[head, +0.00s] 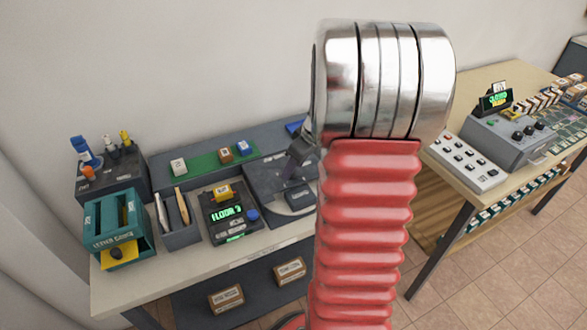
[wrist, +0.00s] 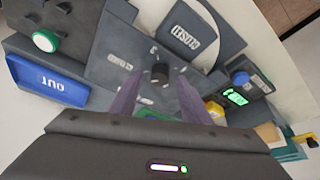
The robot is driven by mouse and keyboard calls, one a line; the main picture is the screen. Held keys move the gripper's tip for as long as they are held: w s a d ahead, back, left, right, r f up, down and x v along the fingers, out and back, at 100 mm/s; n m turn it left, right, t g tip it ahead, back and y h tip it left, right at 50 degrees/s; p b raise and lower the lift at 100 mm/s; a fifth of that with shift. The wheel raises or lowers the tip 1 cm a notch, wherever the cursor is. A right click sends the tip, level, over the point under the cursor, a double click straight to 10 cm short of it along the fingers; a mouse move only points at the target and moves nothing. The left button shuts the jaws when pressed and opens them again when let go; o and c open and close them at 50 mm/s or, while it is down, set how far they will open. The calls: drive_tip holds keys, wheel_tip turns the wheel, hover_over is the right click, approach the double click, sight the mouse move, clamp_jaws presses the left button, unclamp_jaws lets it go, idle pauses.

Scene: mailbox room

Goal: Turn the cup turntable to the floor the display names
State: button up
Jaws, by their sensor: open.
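The display (head: 226,213) on a dark box shows green text that looks like "FLOOR 3", though the last character is hard to read. It also glows in the wrist view (wrist: 236,97). A dark grey plate (head: 262,182) lies right of it. In the wrist view, a short dark round knob (wrist: 160,73) stands on this plate, with small pale labels around it. My gripper (wrist: 157,80) is open, its two fingers on either side of the knob in the picture; I cannot tell whether they touch it. In the head view my gripper (head: 296,165) is above the plate, partly hidden by my arm.
A dark labelled block (wrist: 187,33) sits on a pale disc beside the knob. A teal box (head: 118,228) stands at the bench's left end. A second table (head: 450,105) is at the right.

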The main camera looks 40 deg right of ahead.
drive_tip(key=shift+x, duration=0.95)
drive_tip(key=shift+c, duration=0.6)
clamp_jaws()
